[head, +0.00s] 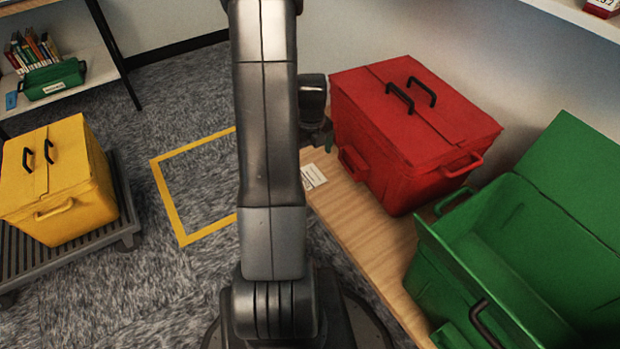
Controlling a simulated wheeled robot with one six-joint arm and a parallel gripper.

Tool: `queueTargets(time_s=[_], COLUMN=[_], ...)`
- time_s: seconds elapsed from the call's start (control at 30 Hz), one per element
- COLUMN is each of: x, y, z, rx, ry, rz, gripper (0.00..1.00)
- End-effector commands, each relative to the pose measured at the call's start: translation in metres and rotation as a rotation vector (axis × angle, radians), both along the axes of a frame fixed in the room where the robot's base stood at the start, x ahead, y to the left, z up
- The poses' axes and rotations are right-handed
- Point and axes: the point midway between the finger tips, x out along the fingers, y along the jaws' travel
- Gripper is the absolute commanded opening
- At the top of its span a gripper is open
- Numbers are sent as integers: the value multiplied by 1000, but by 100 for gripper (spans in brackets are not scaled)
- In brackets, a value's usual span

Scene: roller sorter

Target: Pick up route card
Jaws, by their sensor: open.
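A small white card with printed lines (313,176), which looks like the route card, lies flat on the wooden bench (365,232). It is at the bench's left edge, just left of the red bin (405,135). My gripper (322,138) is mostly hidden behind my upright arm. Only a dark part of it shows, just above the card in the picture and beside the red bin. It is open and holds nothing that I can see. The card's left side is close to my arm and may be partly covered.
An open green bin (455,235) stands right of the lidded red bin. A yellow bin (60,185) sits on a grey slatted platform (125,225) at left. A shelf (85,70) holds books, a green box and a blue card. Carpet inside the yellow floor outline (170,205) is clear.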

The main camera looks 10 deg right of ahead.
Motion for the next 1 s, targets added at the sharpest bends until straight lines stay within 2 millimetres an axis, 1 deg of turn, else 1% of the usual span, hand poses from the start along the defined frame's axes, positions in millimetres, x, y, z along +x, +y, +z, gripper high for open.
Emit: queueTargets(time_s=[0.03, 0.1, 0.2, 0.37, 0.47, 0.6, 0.7, 0.77, 0.97, 1.0], x=[-1, 0, 0, 1, 4, 10, 9, 9, 9, 9], y=[0, 0, 0, 0, 1, 2, 2, 2, 2, 2], z=[-13, -23, -31, -38, -49, -72, -84, -86, -85, -85], rx=[1, 0, 1, 0, 1, 1, 1, 0, 0, 0], ry=[4, 2, 1, 0, 1, 1, 1, 0, 0, 0], rz=[1, 1, 2, 2, 3, 3, 3, 3, 3, 3], gripper=[94, 94, 94, 94, 94, 94, 94, 94, 94, 86])
